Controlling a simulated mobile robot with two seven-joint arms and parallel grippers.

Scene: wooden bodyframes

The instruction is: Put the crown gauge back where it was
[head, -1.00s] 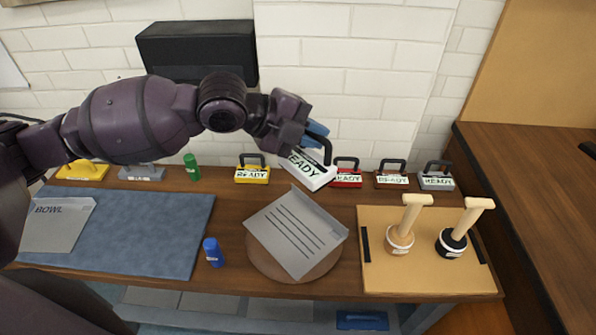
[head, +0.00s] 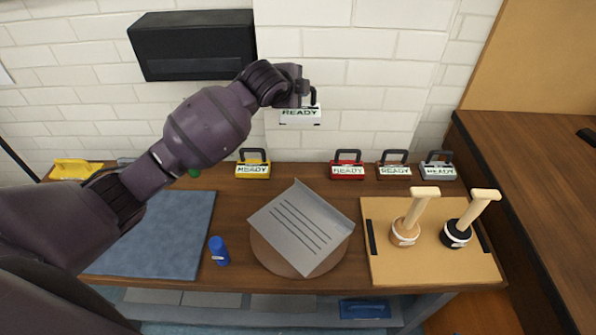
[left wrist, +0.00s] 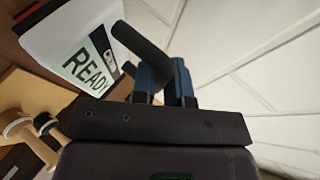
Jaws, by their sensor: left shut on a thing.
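A white gauge (head: 300,117) with a READY label and a black handle hangs from my left gripper (head: 308,92), roughly level, above the back of the bench. It is up in front of the brick wall, over the space between the yellow gauge (head: 253,171) and the red gauge (head: 347,171). In the left wrist view the gripper (left wrist: 165,85) is shut on the handle, and the white gauge (left wrist: 72,42) shows beyond the fingers. No crown name is readable on it. My right gripper is not in view.
A brown gauge (head: 394,171) and a grey gauge (head: 437,171) stand right of the red one. The bench back between yellow and red is bare. A grey folded sheet (head: 300,230) lies on a round board in front.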

